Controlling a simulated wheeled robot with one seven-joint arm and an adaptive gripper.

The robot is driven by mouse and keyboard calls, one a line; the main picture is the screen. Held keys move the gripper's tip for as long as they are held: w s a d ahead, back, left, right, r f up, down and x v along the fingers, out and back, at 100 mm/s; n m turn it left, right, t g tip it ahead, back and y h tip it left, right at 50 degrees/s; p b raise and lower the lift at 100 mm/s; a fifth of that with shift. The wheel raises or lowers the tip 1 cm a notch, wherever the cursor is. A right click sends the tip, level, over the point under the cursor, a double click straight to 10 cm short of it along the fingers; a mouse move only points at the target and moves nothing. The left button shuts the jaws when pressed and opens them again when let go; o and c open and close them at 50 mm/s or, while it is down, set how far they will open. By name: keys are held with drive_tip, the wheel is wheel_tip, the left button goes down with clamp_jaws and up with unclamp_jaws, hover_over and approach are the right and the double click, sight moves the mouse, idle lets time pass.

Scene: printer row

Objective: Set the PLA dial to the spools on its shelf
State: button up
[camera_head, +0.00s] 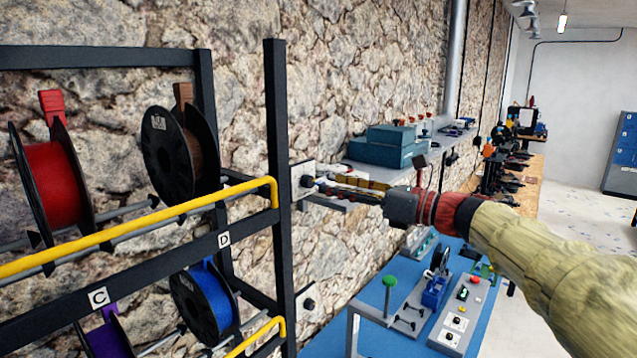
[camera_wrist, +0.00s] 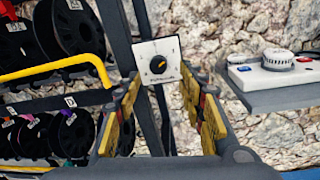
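A dial on a square white plate (camera_head: 302,170) is on the stone wall just right of the rack post. In the wrist view the dial (camera_wrist: 158,64) is a dark round knob with an orange pointer lying nearly level, slightly up to the right. Its small lettering is too small to read. My gripper (camera_head: 327,184) is in front of the plate; in the wrist view my gripper (camera_wrist: 160,88) is open, its yellow-padded fingers apart with the knob between and beyond them. Contact cannot be told. On the rack are red (camera_head: 52,180), brown (camera_head: 197,148), blue (camera_head: 206,300) and purple (camera_head: 106,340) spools.
A second wall dial (camera_head: 308,304) is lower down. The black rack post (camera_head: 276,150) and yellow rail (camera_head: 130,235) are close on the left. A wall shelf (camera_head: 405,168) with teal boxes and a blue bench (camera_head: 380,340) with fixtures lie right.

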sight(312, 182)
drive_tip(key=shift+p+x, duration=0.35)
drive_tip(key=shift+x, duration=2.3)
drive_tip(key=shift+s+a, duration=0.1)
drive_tip(key=c, duration=0.3)
clamp_jaws()
